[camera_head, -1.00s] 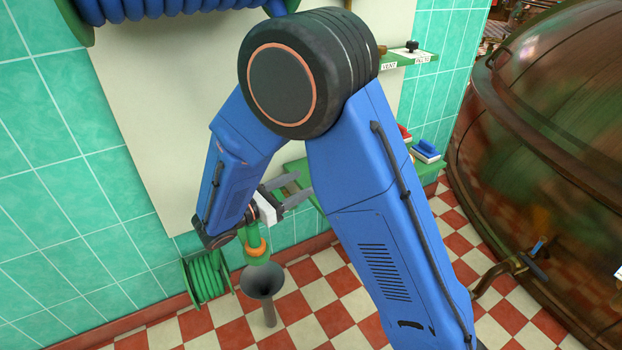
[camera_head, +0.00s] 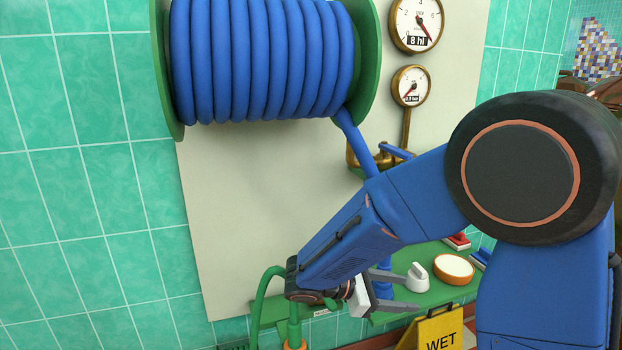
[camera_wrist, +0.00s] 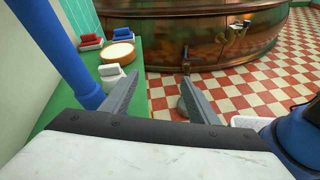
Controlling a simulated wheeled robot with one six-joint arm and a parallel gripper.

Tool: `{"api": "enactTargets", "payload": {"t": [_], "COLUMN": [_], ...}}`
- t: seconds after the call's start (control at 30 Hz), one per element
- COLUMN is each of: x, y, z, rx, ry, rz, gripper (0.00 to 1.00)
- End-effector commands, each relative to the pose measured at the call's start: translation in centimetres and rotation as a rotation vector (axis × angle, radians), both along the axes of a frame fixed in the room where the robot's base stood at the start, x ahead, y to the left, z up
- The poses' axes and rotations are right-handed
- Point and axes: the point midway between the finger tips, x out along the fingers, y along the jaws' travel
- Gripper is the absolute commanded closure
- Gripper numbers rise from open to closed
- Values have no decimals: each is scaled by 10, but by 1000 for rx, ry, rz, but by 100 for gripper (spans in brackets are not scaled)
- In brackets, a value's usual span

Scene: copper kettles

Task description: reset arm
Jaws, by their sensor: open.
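My gripper (camera_head: 383,283) is at the end of my blue arm, in front of the pale wall panel in the head view. Its two grey fingers stand apart with nothing between them. In the wrist view my gripper (camera_wrist: 158,95) also shows open, its fingers pointing towards the copper kettle (camera_wrist: 215,35) and over the edge of a green shelf (camera_wrist: 70,100). The shelf also shows in the head view (camera_head: 440,290), behind and to the right of the gripper. My forearm hides part of the wall panel.
A blue hose reel (camera_head: 260,60) hangs above my arm, its hose running down close to the gripper. Two gauges (camera_head: 416,24) are on the panel. A yellow WET sign (camera_head: 438,330) stands below. Checkered floor (camera_wrist: 260,75) is open.

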Motion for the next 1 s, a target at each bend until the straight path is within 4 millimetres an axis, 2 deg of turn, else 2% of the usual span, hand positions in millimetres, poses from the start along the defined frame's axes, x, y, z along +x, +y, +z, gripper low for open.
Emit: {"api": "enactTargets", "payload": {"t": [0.1, 0.4, 0.7, 1.0], "x": [-22, -79, -132, -173], "y": [-28, -72, -90, -90], "z": [6, 11, 13, 18], "rx": [117, 403, 681, 952], "ry": [-47, -190, -371, -586], "rz": [-96, -331, -556, -768], "gripper": [46, 46, 46, 46]}}
